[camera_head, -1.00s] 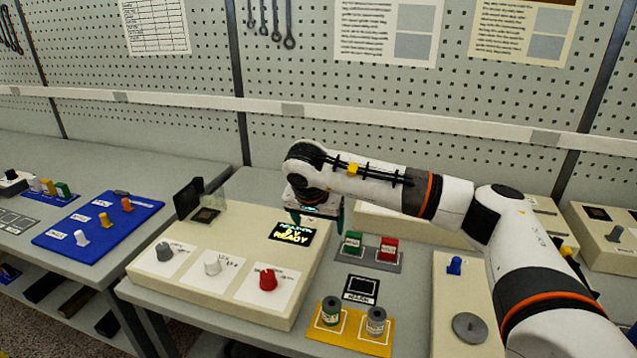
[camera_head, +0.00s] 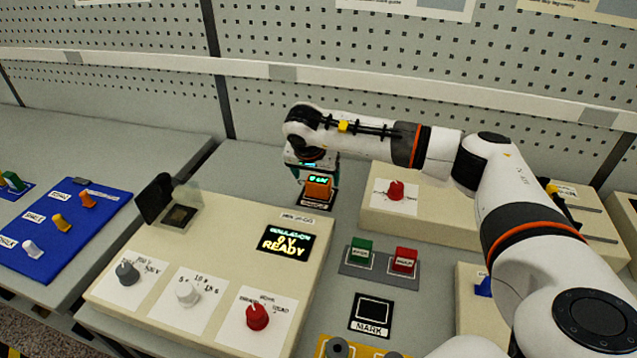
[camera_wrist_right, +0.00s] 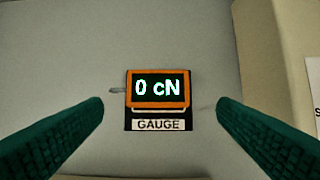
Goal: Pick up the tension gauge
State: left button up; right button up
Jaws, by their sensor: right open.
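The tension gauge (camera_head: 319,187) is a small orange box with a dark screen, standing on a black pad at the back of the table. In the right wrist view the gauge (camera_wrist_right: 157,89) reads "0 cN" and sits above a "GAUGE" label (camera_wrist_right: 158,125). My right gripper (camera_head: 316,178) is over the gauge. Its two green fingers (camera_wrist_right: 160,115) are open, one on each side of the gauge, with a gap on both sides. Nothing is held. My left gripper is not in view.
A beige console (camera_head: 215,240) with a "READY" display is at left of the gauge. Another beige box (camera_head: 430,212) with a red knob is at right. Green and red buttons (camera_head: 380,257) and a "MARK" pad (camera_head: 371,313) lie in front. A pegboard wall rises behind.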

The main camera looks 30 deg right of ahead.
aim_at(318, 181)
jog(key=shift+w+d+f, duration=0.2)
jog(key=shift+w+f, duration=0.1)
jog(key=shift+f, duration=0.3)
jog(key=p+x, duration=0.1)
jog(key=x, duration=0.3)
jog(key=shift+w+d+f+p, duration=0.1)
jog(key=shift+w+d+p, duration=0.15)
jog(key=shift+p, duration=0.1)
jog(key=shift+f, duration=0.25)
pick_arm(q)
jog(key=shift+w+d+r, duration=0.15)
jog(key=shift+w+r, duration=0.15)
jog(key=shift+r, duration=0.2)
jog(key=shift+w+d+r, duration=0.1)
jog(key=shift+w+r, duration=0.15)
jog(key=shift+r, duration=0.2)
pick_arm(e)
jog(key=shift+r, duration=0.1)
jog(key=c, duration=1.2)
